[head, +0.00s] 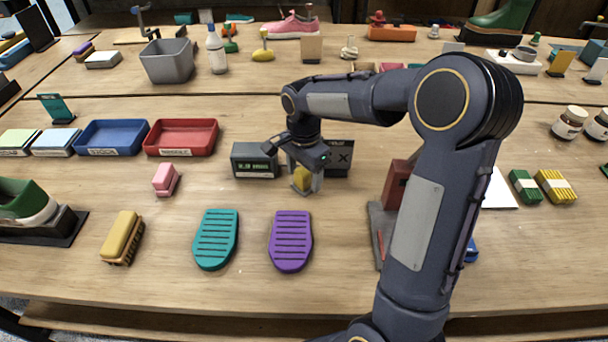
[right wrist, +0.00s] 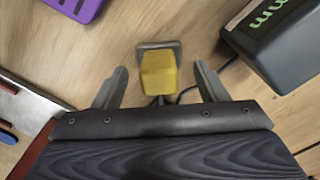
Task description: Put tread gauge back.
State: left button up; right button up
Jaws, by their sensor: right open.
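The tread gauge appears to be the yellow block on a grey metal foot (right wrist: 158,72), with a dark cable running from it toward a display box. It also shows in the head view (head: 301,179), partly hidden by my gripper. My right gripper (right wrist: 162,78) is open, with one finger on each side of the yellow block and gaps between. In the head view my right gripper (head: 304,182) points down at the table there. The dark display box with green digits (head: 255,161) stands just left of it. My left gripper is not in view.
A black board marked X (head: 340,158) stands right behind the gripper. Teal (head: 215,240) and purple (head: 291,241) soles lie in front. A red tray (head: 181,138), a blue tray (head: 112,138) and a pink block (head: 166,179) lie to the left. A brown block (head: 397,184) stands beside my arm.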

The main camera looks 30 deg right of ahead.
aim_at(304, 170)
notch_tip(304, 170, up, 10)
jog(key=shift+r+p, duration=0.1)
jog(key=shift+p, duration=0.35)
jog(key=shift+r, duration=0.25)
jog(key=s+a+f+n+t+y, duration=0.2)
jog(key=s+a+n, duration=0.2)
jog(key=s+n, duration=0.3)
jog(key=s+a+f+n+t+y, duration=0.1)
jog(key=s+a+n+t, duration=0.2)
jog(key=s, duration=1.2)
jog(key=shift+s+a+f+n+t+y, duration=0.15)
jog(key=shift+a+f+n+t+y, duration=0.25)
jog(key=shift+n, duration=1.5)
